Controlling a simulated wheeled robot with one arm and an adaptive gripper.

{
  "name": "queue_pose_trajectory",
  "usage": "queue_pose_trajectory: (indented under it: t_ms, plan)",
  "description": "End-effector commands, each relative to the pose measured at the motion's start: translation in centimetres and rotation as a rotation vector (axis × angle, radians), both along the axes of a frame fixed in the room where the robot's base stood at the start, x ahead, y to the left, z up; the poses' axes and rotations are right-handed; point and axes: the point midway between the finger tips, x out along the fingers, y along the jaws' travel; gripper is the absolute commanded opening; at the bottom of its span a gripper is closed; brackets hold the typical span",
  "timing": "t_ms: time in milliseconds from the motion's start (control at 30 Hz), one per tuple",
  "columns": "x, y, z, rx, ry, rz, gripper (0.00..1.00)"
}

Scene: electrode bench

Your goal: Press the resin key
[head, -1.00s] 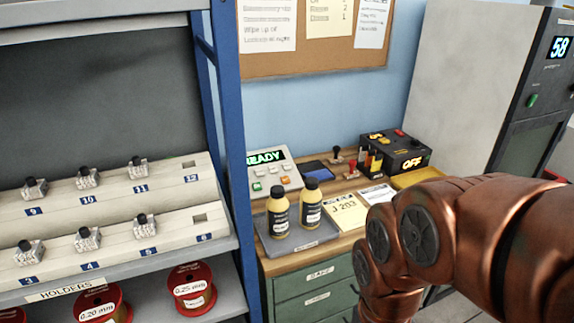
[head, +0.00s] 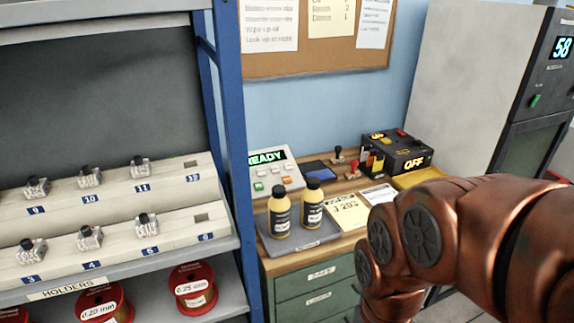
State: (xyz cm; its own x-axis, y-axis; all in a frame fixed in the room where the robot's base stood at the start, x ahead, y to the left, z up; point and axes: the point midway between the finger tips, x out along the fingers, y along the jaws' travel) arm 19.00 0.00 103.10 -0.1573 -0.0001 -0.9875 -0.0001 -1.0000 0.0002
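A light grey keypad device (head: 282,162) stands on the wooden bench, left of centre in the head view. Its green display (head: 267,157) reads "READY". It has several small keys, among them a green key (head: 258,186) and an orange key (head: 285,181). The key labels are too small to read, so I cannot tell which one is the resin key. My copper-coloured arm fills the lower right, in front of the bench. My gripper is outside the view.
Two yellow bottles with dark caps, left (head: 280,212) and right (head: 312,205), stand on a grey tray (head: 304,243) before the device. A black box (head: 405,150) showing "OFF" stands farther right. A blue-framed shelf (head: 229,110) rises at left.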

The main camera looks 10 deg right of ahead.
Motion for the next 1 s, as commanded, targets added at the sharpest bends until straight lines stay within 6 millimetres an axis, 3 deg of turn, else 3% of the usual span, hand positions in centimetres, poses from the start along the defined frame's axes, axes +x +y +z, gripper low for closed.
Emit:
queue_pose_trajectory:
  t_ms: [300, 1000]
  plan:
    - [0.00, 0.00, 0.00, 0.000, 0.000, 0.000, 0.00]
    - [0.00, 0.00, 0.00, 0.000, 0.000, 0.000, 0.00]
